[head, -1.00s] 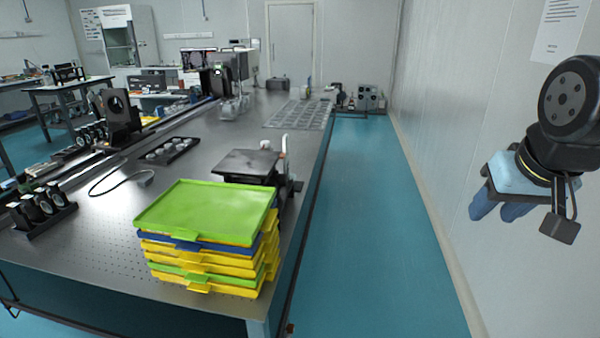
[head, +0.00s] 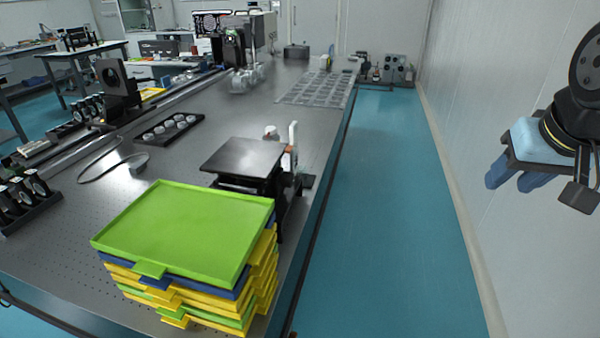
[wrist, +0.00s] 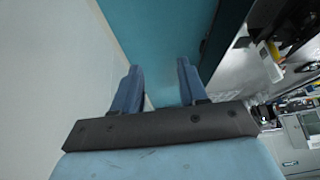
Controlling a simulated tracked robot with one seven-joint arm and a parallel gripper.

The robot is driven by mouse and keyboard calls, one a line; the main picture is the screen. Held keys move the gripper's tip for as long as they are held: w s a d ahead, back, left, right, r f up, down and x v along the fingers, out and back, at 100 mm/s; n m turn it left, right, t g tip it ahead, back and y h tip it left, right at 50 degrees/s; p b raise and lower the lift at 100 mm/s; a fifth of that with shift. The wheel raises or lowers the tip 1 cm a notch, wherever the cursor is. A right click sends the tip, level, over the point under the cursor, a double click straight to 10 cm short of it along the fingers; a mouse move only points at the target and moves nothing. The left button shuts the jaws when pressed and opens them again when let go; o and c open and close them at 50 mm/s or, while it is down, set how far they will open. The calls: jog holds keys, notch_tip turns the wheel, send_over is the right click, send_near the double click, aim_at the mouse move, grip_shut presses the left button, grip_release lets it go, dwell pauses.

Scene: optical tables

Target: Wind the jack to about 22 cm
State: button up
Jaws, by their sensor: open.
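The jack (head: 243,157) stands on the optical table near its right edge, with a flat dark square top plate. A white upright piece (head: 292,140) stands just behind its right side; I cannot tell whether it is a scale. The jack's lower part is partly hidden behind the stacked trays, and its winding knob is not clear. My gripper (head: 513,176) is at the right of the head view, over the aisle by the wall, well apart from the jack. In the wrist view its two blue fingers (wrist: 158,88) are spread with nothing between them.
A stack of green, blue and yellow trays (head: 185,235) stands at the table's near corner, in front of the jack. A black holder with round parts (head: 170,128) lies farther left. The teal aisle floor (head: 385,220) is clear between table and wall.

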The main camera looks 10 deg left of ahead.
jog(key=shift+o, duration=1)
jog(key=shift+a, duration=0.1)
jog(key=shift+o, duration=0.7)
jog(key=shift+w+a+f, duration=0.1)
jog(key=shift+a+f, duration=0.1)
jog(key=shift+o, duration=1)
jog(key=w+a+f+m+g+y, duration=0.3)
jog(key=w+a+f+g+y, duration=0.2)
jog(key=a, duration=0.5)
jog(key=shift+f+g, duration=0.4)
jog(key=shift+f, duration=0.45)
jog(key=m+t+y, duration=0.1)
jog(key=m+y, duration=1.2)
jog(key=m, duration=0.3)
send_near(292, 180)
jog(key=a, duration=1)
jog(key=shift+w+a+f, duration=0.1)
jog(key=shift+w+f, duration=0.05)
jog(key=shift+w, duration=0.2)
jog(key=shift+c, duration=0.2)
